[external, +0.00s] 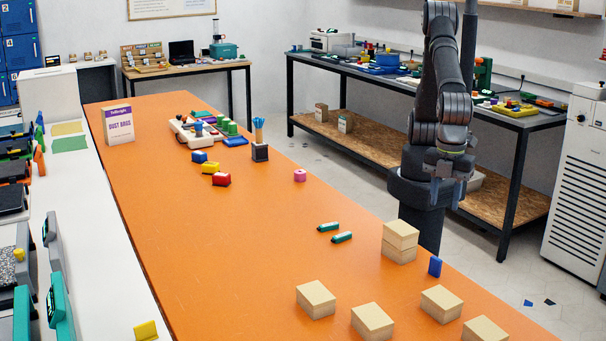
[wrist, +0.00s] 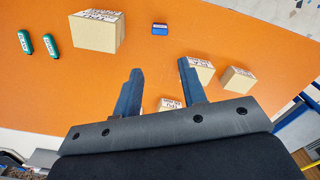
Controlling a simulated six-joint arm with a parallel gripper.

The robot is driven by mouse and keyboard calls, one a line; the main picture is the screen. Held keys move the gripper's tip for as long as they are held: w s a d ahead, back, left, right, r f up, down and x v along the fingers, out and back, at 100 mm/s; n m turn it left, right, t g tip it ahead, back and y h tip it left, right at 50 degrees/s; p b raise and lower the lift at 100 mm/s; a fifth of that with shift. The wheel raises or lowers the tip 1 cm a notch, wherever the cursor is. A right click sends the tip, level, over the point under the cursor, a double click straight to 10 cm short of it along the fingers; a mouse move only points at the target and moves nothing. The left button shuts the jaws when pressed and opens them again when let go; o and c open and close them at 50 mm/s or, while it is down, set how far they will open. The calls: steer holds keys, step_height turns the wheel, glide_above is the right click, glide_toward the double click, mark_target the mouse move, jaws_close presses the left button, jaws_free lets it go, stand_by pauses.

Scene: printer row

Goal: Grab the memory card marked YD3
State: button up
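No mark YD3 can be read in either view. A small blue card-like block (external: 435,266) stands on the orange table beside the stacked boxes; it also shows at the top of the wrist view (wrist: 160,29), its label too small to read. Two teal sticks (external: 328,227) with pale labels lie left of the stack; in the wrist view they are at the upper left (wrist: 51,45). My gripper (external: 450,190) is raised above the table's right side. In the wrist view its fingers (wrist: 160,85) are apart with nothing held between them.
Two tan boxes are stacked (external: 400,242) near the table's right edge. Several single tan boxes (external: 316,299) stand at the near end. Farther off are red (external: 221,180), yellow and blue blocks, a pink piece (external: 300,175) and a pencil cup (external: 260,152). The table's middle left is clear.

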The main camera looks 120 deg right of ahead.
steer(key=n, duration=1.4)
glide_toward(436, 258)
steer(key=f, duration=0.6)
steer(key=shift+s+f, duration=0.25)
steer(key=shift+f, duration=0.05)
steer(key=shift+w+f, duration=0.15)
steer(key=shift+f, duration=2.5)
jaws_close()
